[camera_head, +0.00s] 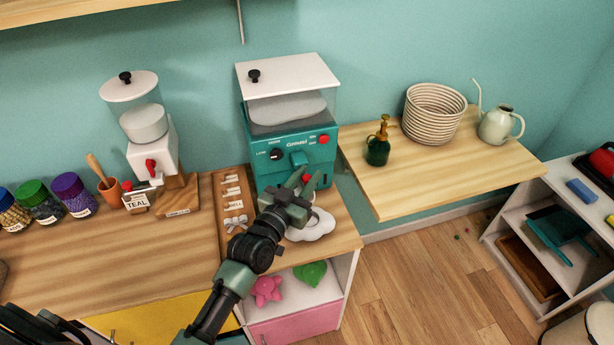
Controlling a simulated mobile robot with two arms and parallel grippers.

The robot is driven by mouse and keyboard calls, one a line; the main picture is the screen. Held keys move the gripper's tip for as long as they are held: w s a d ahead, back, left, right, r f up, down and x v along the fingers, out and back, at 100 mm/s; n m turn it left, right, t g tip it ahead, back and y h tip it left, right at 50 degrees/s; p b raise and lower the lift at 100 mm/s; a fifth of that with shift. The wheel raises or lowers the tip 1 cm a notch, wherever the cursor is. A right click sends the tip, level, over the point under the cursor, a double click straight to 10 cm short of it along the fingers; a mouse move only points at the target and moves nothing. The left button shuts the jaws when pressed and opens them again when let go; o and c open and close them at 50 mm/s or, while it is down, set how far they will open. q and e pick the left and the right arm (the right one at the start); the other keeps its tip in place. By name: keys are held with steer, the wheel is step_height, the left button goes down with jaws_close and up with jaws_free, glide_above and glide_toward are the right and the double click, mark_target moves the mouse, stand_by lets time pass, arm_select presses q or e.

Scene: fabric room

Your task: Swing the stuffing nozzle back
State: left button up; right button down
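The teal stuffing machine (262,150) stands at the back of the wooden counter, with a clear hopper of white stuffing, a white lid, a black dial and a red button on its front. My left gripper (306,180) is at the machine's lower front, where the nozzle area is. A small red part shows between or just behind its fingers. The gripper and wrist hide most of the nozzle, so I cannot tell its angle or whether the fingers touch it. My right gripper is not in view.
A white cloud-shaped piece (322,224) lies on the counter below the gripper. A wooden tray (222,197) with small labelled items is left of the machine. A white dispenser (152,150) stands farther left. A side table (400,185) is at right.

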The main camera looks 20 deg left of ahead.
arm_select(q)
jaws_close()
stand_by(1.2)
